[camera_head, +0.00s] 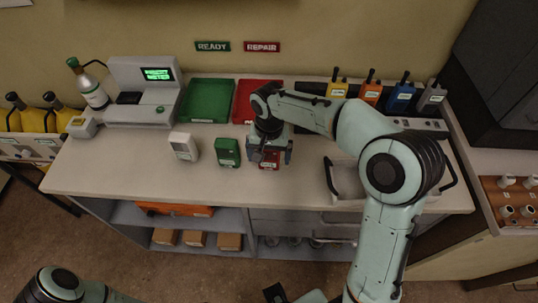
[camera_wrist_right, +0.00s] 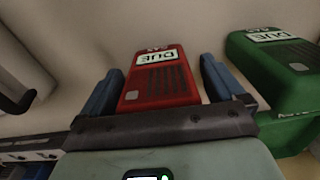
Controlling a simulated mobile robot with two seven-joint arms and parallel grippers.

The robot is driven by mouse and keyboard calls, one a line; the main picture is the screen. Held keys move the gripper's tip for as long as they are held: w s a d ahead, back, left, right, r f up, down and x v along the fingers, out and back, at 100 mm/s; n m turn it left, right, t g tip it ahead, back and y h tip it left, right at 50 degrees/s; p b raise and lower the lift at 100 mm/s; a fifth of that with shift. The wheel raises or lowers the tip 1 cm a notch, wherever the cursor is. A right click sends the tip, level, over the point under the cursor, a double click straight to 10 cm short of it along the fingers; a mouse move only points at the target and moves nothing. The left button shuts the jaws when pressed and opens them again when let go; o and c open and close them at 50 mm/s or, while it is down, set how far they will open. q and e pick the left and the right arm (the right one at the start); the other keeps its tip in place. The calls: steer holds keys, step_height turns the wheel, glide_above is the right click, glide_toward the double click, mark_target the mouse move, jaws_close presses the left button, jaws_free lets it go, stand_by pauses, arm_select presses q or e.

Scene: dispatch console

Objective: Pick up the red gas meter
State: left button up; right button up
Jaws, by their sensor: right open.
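The red gas meter (camera_head: 269,164) stands on the pale counter (camera_head: 110,180), mostly covered by my right gripper (camera_head: 270,154) in the head view. In the right wrist view the red meter (camera_wrist_right: 160,82) shows a white DUE label and a dark grille. My right gripper (camera_wrist_right: 163,68) is open there, with one blue-grey finger on each side of the meter. Gaps show beside it, so I see no firm contact. Part of my left arm shows at the lower left of the head view, but its gripper does not.
A green meter (camera_head: 228,152) stands close beside the red one, near one finger in the wrist view (camera_wrist_right: 275,72). A white meter (camera_head: 184,146) is farther left. Behind are a green tray (camera_head: 207,101) and a red tray (camera_head: 243,104). A grey tray (camera_head: 345,180) lies right.

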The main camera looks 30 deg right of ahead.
steer(key=c, duration=1.2)
steer(key=shift+r, duration=0.1)
arm_select(q)
steer(key=w+r+p, duration=0.2)
steer(key=r, duration=0.1)
steer(key=w+r+p, duration=0.1)
steer(key=shift+w+r+p, duration=0.1)
steer(key=shift+r+p, duration=0.3)
arm_select(e)
step_height(320, 180, up, 20)
